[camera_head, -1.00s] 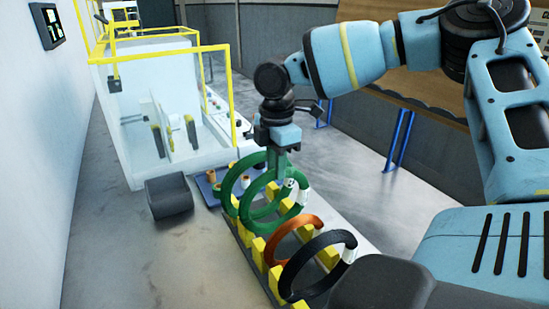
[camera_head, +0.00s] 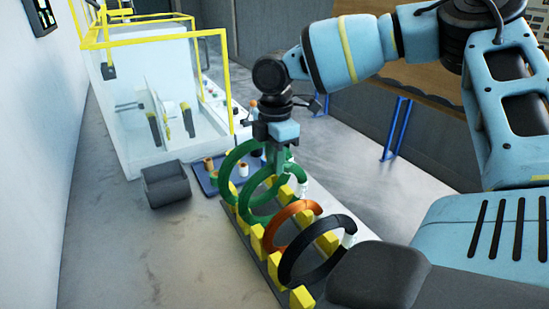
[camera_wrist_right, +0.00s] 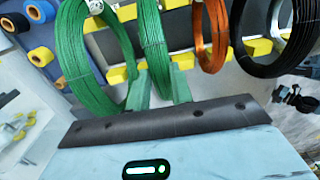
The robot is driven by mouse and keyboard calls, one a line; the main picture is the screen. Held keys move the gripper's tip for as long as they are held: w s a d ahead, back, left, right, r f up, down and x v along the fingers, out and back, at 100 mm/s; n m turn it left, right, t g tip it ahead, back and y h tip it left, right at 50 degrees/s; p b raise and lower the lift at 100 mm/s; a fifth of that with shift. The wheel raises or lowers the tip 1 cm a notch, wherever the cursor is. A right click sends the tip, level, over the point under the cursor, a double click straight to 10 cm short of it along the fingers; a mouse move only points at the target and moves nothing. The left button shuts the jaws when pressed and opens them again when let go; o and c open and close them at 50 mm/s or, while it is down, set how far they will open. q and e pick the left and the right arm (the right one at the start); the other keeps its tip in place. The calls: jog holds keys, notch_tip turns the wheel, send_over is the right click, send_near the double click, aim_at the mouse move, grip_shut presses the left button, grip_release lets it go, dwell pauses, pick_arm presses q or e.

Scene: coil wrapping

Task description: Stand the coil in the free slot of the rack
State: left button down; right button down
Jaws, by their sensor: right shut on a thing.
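My right gripper (camera_head: 277,160) is shut on the upper rim of the nearer green coil (camera_head: 250,214), which stands upright in line with the rack (camera_head: 263,265). The right wrist view shows that green coil (camera_wrist_right: 152,45) between the two fingers (camera_wrist_right: 160,88). The other green coil (camera_head: 232,163) stands just behind it, close by. An orange coil (camera_head: 276,234) and a black coil (camera_head: 285,268) stand upright in the rack on the near side. Whether the held coil's bottom touches the rack is hard to tell. My left gripper is not in view.
Yellow blocks (camera_head: 302,297) line the rack and separate the slots. A blue tray with small spools (camera_head: 243,171) lies behind it. A dark grey box (camera_head: 167,186) stands on the floor to the left, near a white machine (camera_head: 125,140) with a yellow frame.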

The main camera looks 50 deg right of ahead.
jog(key=shift+f, duration=0.55)
dwell(0.4)
jog(key=c, duration=1.1)
grip_release()
jog(key=shift+c, duration=0.2)
notch_tip(320, 180, up, 8)
jog(key=shift+f, duration=0.1)
jog(key=shift+s, duration=0.1)
